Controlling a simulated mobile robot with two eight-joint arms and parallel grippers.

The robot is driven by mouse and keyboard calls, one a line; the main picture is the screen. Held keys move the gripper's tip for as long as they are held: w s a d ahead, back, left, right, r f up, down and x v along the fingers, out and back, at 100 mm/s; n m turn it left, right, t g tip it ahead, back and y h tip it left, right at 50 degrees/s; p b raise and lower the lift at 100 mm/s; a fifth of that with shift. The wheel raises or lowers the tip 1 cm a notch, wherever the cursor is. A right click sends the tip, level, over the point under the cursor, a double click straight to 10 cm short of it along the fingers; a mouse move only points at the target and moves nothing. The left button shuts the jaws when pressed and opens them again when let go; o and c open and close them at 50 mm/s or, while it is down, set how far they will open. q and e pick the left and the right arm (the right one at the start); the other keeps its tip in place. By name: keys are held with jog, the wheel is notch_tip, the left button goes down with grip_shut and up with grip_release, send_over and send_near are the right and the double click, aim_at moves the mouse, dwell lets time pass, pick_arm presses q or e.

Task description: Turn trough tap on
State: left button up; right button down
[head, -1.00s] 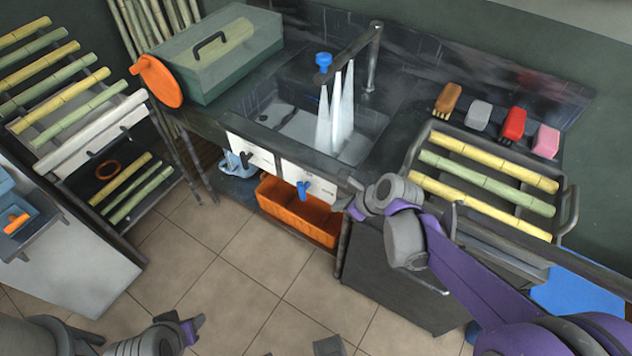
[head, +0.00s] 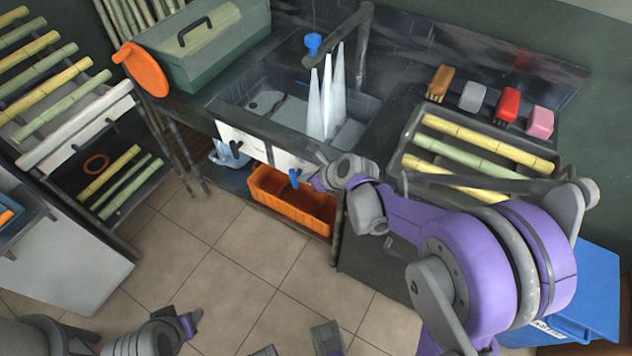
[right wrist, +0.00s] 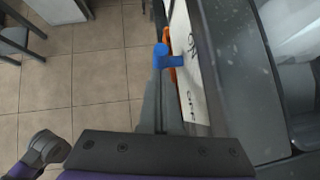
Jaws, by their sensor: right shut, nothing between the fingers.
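The sink trough (head: 262,92) is set in the dark counter, with white jets (head: 328,105) under its spout. The blue handle also shows in the right wrist view (right wrist: 163,58), beside small lettering on the panel. My right gripper (head: 314,183) is shut and empty, just right of the blue handle; I cannot tell if they touch. My left gripper (head: 191,322) is low at the left, away from the sink; its jaws are unclear.
An orange crate (head: 292,205) sits under the panel. A tray of cane (head: 408,142) and several brushes (head: 507,103) are on the right counter. A green box (head: 205,50) is at the left, a cane rack (head: 75,140) further left. The tiled floor (head: 215,250) is open.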

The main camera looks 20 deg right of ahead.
aim_at(293, 171)
jog(key=shift+w+a, duration=0.2)
jog(key=shift+w, duration=0.2)
jog(key=shift+w+a, duration=0.2)
jog(key=shift+w, duration=0.1)
jog(key=shift+w+a+r+b, duration=0.2)
jog(key=shift+w+a+b, duration=0.15)
jog(key=shift+w+a, duration=0.35)
jog(key=shift+w+d, duration=0.1)
jog(key=shift+r, duration=0.1)
